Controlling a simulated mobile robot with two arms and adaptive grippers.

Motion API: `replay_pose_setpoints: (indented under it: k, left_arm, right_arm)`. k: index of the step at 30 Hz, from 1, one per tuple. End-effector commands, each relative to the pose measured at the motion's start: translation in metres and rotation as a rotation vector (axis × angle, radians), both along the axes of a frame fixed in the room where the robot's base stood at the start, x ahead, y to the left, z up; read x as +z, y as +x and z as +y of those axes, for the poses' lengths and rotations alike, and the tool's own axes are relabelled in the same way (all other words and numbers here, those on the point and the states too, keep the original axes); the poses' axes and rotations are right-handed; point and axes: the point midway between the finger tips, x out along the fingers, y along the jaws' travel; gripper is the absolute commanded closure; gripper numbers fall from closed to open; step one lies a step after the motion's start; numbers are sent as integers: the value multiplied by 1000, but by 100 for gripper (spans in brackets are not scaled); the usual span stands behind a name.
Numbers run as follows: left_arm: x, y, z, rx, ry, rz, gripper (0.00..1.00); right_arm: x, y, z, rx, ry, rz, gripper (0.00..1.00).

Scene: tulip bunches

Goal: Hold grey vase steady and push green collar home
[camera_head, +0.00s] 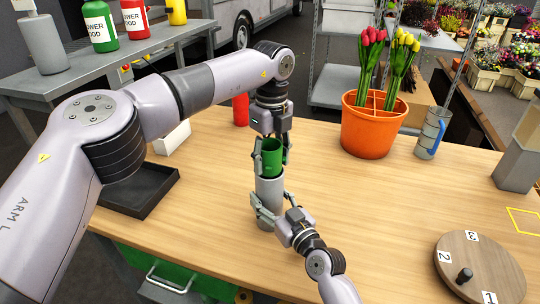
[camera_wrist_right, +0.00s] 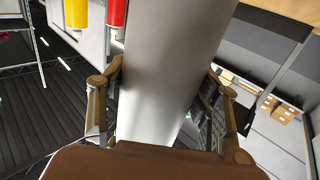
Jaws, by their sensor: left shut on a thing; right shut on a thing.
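The grey vase (camera_head: 269,190) stands upright on the wooden table in the head view. The green collar (camera_head: 271,158) sits at the top of the vase, with much of it showing above the rim. My left gripper (camera_head: 271,150) points down from above and is shut on the green collar. My right gripper (camera_head: 268,205) comes from the front and is shut around the vase's lower body. In the right wrist view the vase (camera_wrist_right: 172,70) fills the middle, between the two fingers of my right gripper (camera_wrist_right: 165,100). The collar is not visible in that view.
An orange pot (camera_head: 370,130) with red and yellow tulips stands at the back right, beside a grey cup with a blue handle (camera_head: 430,135). A black tray (camera_head: 138,190) lies at left. A round numbered board (camera_head: 480,262) is at front right. The table's middle right is clear.

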Motion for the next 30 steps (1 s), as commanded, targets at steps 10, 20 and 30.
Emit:
replay_pose_setpoints:
  k: [10, 20, 30]
  left_arm:
    - [-9, 0, 0, 0, 0, 0, 73]
    - [-12, 0, 0, 1, 1, 0, 73]
    - [0, 0, 0, 1, 1, -1, 73]
  right_arm:
    - [-1, 0, 1, 2, -1, 3, 82]
    - [-1, -1, 1, 2, 0, 2, 82]
    - [-1, 0, 1, 1, 0, 2, 82]
